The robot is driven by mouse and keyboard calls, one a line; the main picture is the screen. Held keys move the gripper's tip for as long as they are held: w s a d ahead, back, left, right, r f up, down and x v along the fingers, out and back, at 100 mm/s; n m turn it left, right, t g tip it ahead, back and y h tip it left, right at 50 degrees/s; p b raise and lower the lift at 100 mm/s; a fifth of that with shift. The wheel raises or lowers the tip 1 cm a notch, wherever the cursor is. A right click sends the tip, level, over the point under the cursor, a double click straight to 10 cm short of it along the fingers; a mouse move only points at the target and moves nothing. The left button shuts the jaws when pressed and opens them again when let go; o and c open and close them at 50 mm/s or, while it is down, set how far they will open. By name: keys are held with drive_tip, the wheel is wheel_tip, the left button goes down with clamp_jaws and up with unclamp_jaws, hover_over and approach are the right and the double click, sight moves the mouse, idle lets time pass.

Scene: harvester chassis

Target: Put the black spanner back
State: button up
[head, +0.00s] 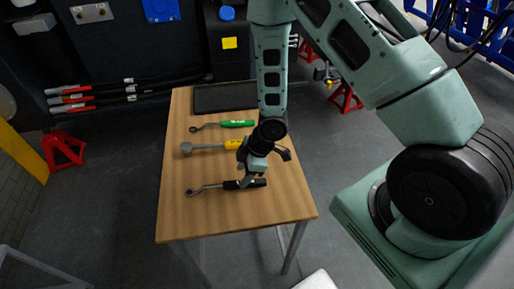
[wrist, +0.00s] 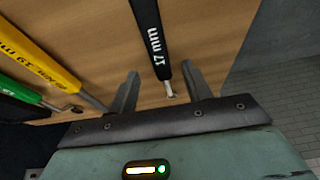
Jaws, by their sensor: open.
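The black spanner (head: 212,187) lies on the wooden table (head: 180,222) in the head view, its ring end to the left and its black handle to the right. In the wrist view the black handle (wrist: 151,38), marked "17 mm", runs down between my two fingers. My gripper (head: 254,181) is over the handle end, partly covering it in the head view. In the wrist view my gripper (wrist: 160,85) is open, its fingers apart on either side of the handle's end. I cannot tell whether a finger touches it.
A yellow-handled tool (head: 205,147) and a green-handled spanner (head: 230,124) lie farther back on the table. A black tray (head: 222,97) is at the table's far end. Red stands (head: 64,148) are on the floor. The table's front left is clear.

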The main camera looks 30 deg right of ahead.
drive_tip(key=p+v, duration=0.3)
drive_tip(key=v, duration=1)
drive_tip(key=shift+d+r, duration=0.2)
drive_tip(key=shift+r, duration=0.1)
